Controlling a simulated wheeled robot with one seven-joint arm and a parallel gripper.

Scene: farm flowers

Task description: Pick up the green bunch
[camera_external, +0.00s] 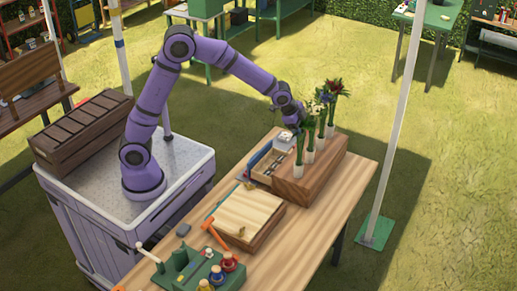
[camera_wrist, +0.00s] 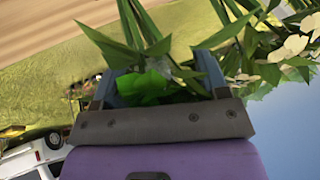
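The green bunch (camera_external: 300,135) stands upright at the near-left end of a row of bunches in the long wooden block (camera_external: 318,172). It is small and partly covered by my gripper (camera_external: 297,124), which is at its top. In the wrist view, bright green leaves (camera_wrist: 150,85) fill the space between the two blue-grey fingers of my gripper (camera_wrist: 158,82). The fingers stand wide apart, with leaves between and in front of them. Whether they touch the stem is hidden.
Bunches with white flowers (camera_external: 314,108) and red flowers (camera_external: 337,88) stand close behind in the same row. A compartment tray (camera_external: 263,166), a pale wooden board (camera_external: 246,214) and an orange-handled tool (camera_external: 213,232) lie on the table. A white pole (camera_external: 392,150) rises to the right.

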